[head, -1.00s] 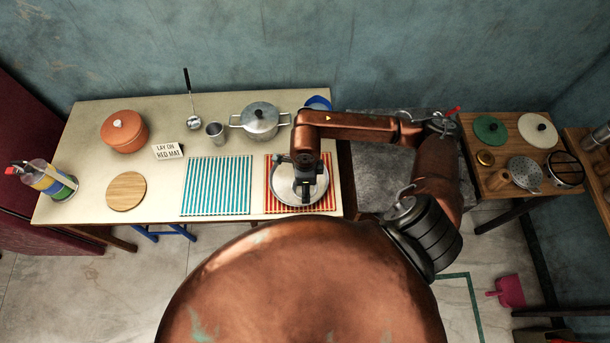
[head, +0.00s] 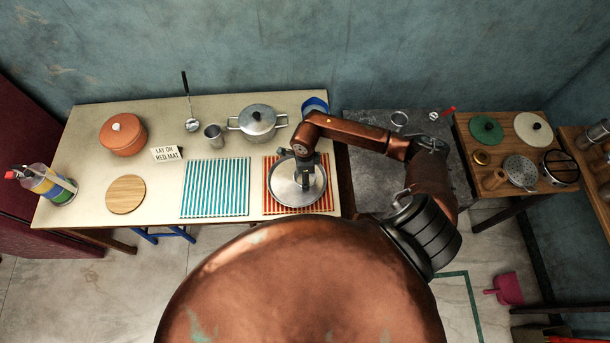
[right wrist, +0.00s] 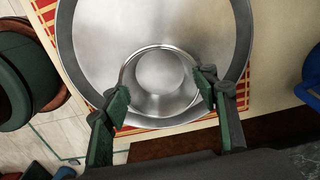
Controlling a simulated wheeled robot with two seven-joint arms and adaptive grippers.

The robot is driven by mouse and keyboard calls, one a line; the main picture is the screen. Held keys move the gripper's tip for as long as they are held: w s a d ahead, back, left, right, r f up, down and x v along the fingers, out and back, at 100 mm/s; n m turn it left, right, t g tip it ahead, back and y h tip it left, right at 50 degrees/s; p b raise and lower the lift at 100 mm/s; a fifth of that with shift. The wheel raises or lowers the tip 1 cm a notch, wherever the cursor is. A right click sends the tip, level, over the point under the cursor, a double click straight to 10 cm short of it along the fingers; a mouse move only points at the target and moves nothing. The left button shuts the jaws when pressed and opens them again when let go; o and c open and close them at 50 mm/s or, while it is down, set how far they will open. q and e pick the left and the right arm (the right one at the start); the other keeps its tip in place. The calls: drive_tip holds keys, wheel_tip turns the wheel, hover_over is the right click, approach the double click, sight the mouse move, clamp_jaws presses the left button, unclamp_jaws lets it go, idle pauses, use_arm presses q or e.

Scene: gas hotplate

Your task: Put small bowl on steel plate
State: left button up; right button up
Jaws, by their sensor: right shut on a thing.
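The steel plate (head: 283,190) is a wide, round, shiny dish on the red striped mat (head: 269,208). It also fills much of the right wrist view (right wrist: 95,60). My right gripper (right wrist: 161,92) is shut on the small bowl (right wrist: 162,75), a round steel bowl, with a finger at each side of its rim. The bowl is upright and over the plate's near part in the wrist view. I cannot tell whether its base touches the plate. In the head view the gripper (head: 306,178) largely hides the bowl. My left gripper is not in view.
A blue striped mat (head: 215,187) lies left of the plate. A lidded pot (head: 258,122), a steel cup (head: 214,134) and a blue bowl (head: 315,105) stand behind. A sign (head: 167,153) reads "LAY ON RED MAT". The table's front edge is close to the plate.

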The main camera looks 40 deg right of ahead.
drive_tip(key=o, duration=0.6)
drive_tip(key=shift+f, duration=0.2)
drive_tip(key=o, duration=0.4)
drive_tip(key=shift+r, duration=0.1)
wheel_tip(320, 180, up, 12)
drive_tip(key=shift+r+b, duration=0.15)
drive_tip(key=shift+b, duration=0.25)
